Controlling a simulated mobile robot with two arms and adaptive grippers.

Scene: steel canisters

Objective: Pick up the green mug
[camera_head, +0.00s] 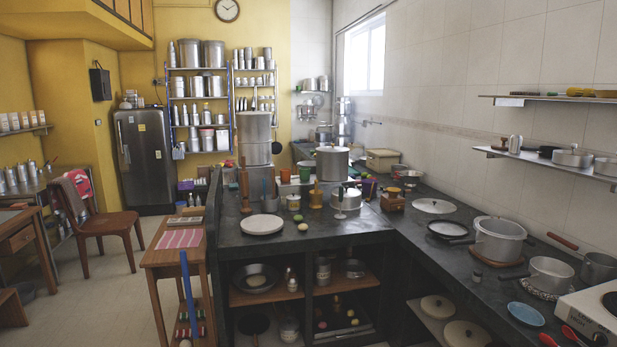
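A small green cup (305,174), which looks like the green mug, stands toward the back of the dark counter (330,226). It is just right of an orange cup (285,176) and left of a large steel pot (332,163). Its lower part is partly hidden by things in front, and I cannot make out a handle. Neither of my grippers is in view.
A white round plate (261,224) lies at the counter's front left. A steel kettle-like pot (346,198) and a wooden grinder (392,200) stand in front of the cup's area. Pots line the right counter. A wooden chair (100,222) stands on the left floor.

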